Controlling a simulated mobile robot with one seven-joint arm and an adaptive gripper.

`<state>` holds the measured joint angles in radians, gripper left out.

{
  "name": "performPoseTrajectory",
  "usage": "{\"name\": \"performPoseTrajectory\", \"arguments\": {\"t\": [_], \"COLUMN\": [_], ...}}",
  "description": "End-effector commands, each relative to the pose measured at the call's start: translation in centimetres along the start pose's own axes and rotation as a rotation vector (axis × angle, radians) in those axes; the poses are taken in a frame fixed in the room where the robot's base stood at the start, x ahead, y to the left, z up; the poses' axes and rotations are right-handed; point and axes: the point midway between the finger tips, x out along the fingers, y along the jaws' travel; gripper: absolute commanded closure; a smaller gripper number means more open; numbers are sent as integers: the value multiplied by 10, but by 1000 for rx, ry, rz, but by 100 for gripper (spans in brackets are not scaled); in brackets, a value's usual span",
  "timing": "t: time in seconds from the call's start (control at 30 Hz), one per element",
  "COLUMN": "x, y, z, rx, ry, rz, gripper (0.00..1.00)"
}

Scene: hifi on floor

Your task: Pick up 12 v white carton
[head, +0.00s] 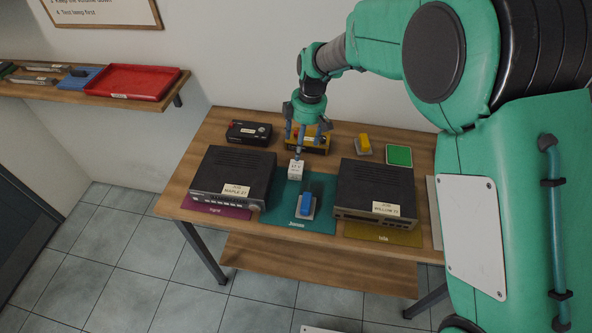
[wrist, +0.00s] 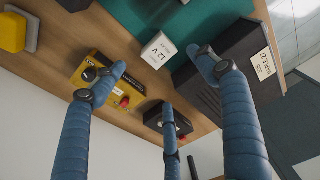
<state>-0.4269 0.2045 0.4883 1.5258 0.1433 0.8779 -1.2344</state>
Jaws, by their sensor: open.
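The white carton (head: 296,170), marked 12 V, stands at the back edge of the teal mat (head: 322,217) on the wooden table. It also shows in the wrist view as a white box (wrist: 158,51) beside the teal mat. My gripper (head: 302,142) points down just behind and above the carton in the head view. In the wrist view its three blue fingers are spread, and the carton lies just beyond the gap between the fingertips (wrist: 163,76). The fingers appear empty. One finger partly overlaps the carton's top in the head view.
Black hi-fi units flank the carton, left (head: 234,174) and right (head: 376,188). A yellow box (head: 318,146) stands behind my fingers, near a black box (head: 249,132). A blue-topped block (head: 305,205) lies on the teal mat. A yellow block (head: 364,144) is at the back right.

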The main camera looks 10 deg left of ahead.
Motion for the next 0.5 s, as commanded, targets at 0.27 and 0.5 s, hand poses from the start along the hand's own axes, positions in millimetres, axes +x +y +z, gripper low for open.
{"name": "performPoseTrajectory", "arguments": {"t": [0.27,0.5], "x": [14,47], "y": [-1,0], "z": [1,1], "rx": [1,1], "ry": [-1,-1], "rz": [-3,-2], "gripper": [27,27]}}
